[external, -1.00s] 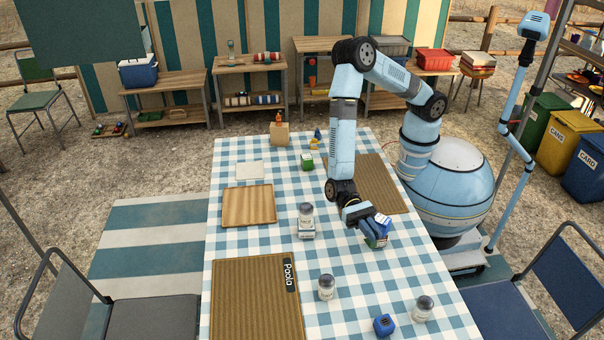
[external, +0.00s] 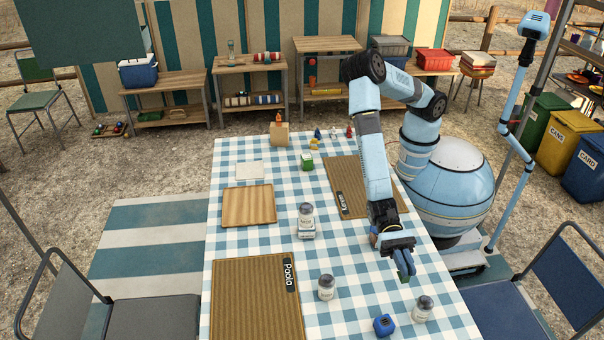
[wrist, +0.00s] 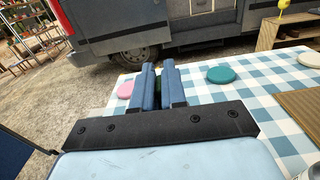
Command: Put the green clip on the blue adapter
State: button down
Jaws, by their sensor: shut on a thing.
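My gripper (external: 404,268) is over the right side of the checked table, its fingers pointing down. It is shut on the green clip (external: 404,279), of which only a small green part shows at the fingertips. In the wrist view the blue fingers (wrist: 158,86) are close together, with a dark sliver between them that is hard to make out. The blue adapter (external: 384,325) looks like a small blue block on the table near the front edge, below my gripper in the picture and apart from it.
Glass jars stand near the adapter, one on its right (external: 422,308) and one on its left (external: 326,287); another (external: 306,215) is farther back. A ribbed mat (external: 255,300) lies front left. Bare cloth surrounds the adapter.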

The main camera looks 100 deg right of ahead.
jog(key=w+a+f, duration=0.1)
jog(key=a+f, duration=0.1)
jog(key=w+a+f, duration=0.3)
jog(key=a+f, duration=0.1)
jog(key=shift+w+f, duration=0.15)
jog(key=shift+w+a+f, duration=0.4)
jog(key=shift+a+f, duration=0.2)
jog(key=shift+f, duration=1.6)
jog(key=shift+f, duration=0.1)
jog(key=c, duration=1.2)
grip_release()
jog(key=shift+d, duration=0.15)
jog(key=d, duration=0.7)
jog(key=shift+d, duration=0.2)
jog(key=shift+r, duration=0.2)
